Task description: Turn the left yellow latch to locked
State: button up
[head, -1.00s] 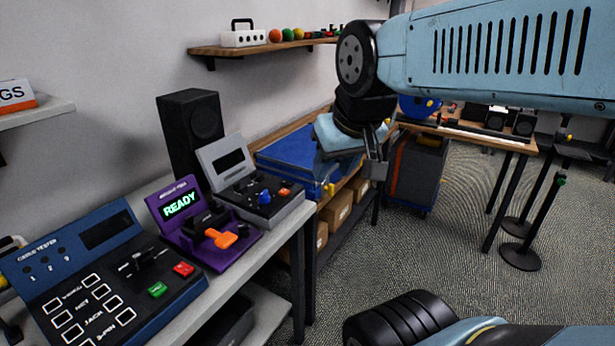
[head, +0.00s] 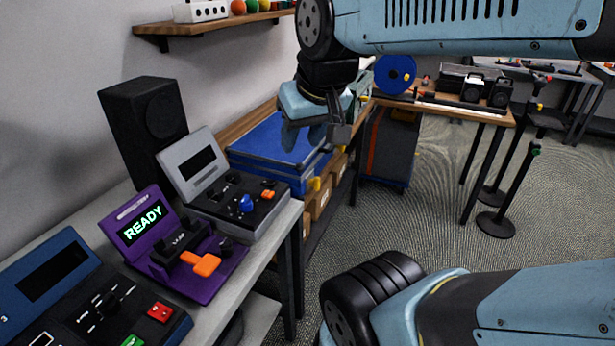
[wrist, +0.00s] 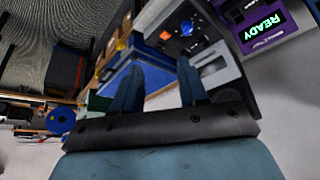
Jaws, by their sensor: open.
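The blue case (head: 280,140) lies on a wooden bench beyond the grey console. A yellow latch (head: 314,183) shows low on its near front side; another small yellow spot, partly hidden by my gripper, lies farther along. In the wrist view, a yellow latch (wrist: 121,45) shows at the edge of the blue case (wrist: 155,75). Whether either latch is locked is too small to tell. My gripper (head: 303,137) is open and empty, its fingers pointing down over the case. In the wrist view, the fingers (wrist: 158,80) stand apart across the case, with the latch beyond them.
The grey console (head: 240,205) and purple READY unit (head: 175,245) stand on the near table, left of the case. A black speaker (head: 145,125) is behind them. A wall shelf (head: 215,30) hangs above. Cardboard boxes (head: 320,200) sit under the bench.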

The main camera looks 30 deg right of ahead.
jog(key=w+d+f+m+g+y, duration=0.3)
jog(key=w+f+m+g+y, duration=0.15)
jog(key=w+f+m, duration=0.35)
jog(key=m+t+y, duration=0.7)
jog(key=m+t, duration=0.6)
jog(key=m, duration=0.7)
send_near(317, 184)
jog(key=x, duration=0.8)
jog(key=shift+w+r, duration=0.35)
jog(key=shift+w, duration=0.1)
jog(key=shift+d+h, duration=0.1)
jog(key=shift+h, duration=0.15)
grip_shut()
